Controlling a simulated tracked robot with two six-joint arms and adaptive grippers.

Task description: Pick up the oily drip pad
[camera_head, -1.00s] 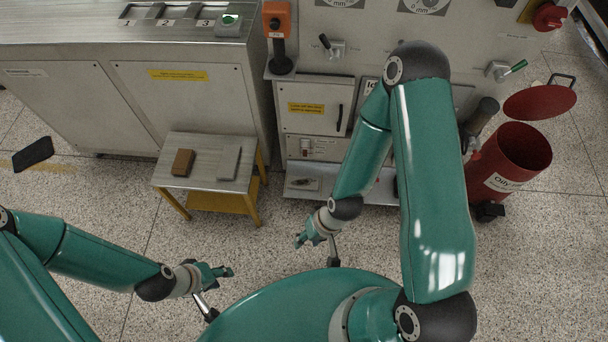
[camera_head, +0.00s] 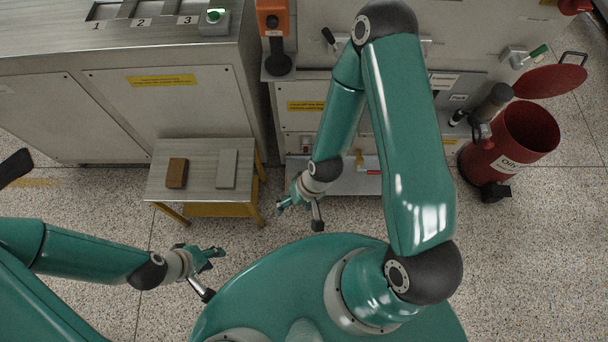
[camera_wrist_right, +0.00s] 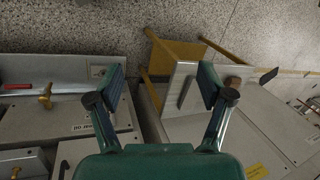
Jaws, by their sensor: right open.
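A brown block-like pad (camera_head: 177,173) and a flat grey pad (camera_head: 227,169) lie side by side on a small metal-topped table (camera_head: 203,148). I cannot tell from the picture which is the oily drip pad. My right gripper (camera_head: 293,199) is open and empty, to the right of the table and apart from it. My left gripper (camera_head: 211,259) looks open and empty, below the table in the head view.
A red bin (camera_head: 530,127) labelled "Oily" stands at the right, with its red lid (camera_head: 545,82) raised. Metal cabinets (camera_head: 170,100) stand behind the table. A dark flat object (camera_head: 14,167) is at the left edge. Speckled floor (camera_head: 80,195) left of the table is clear.

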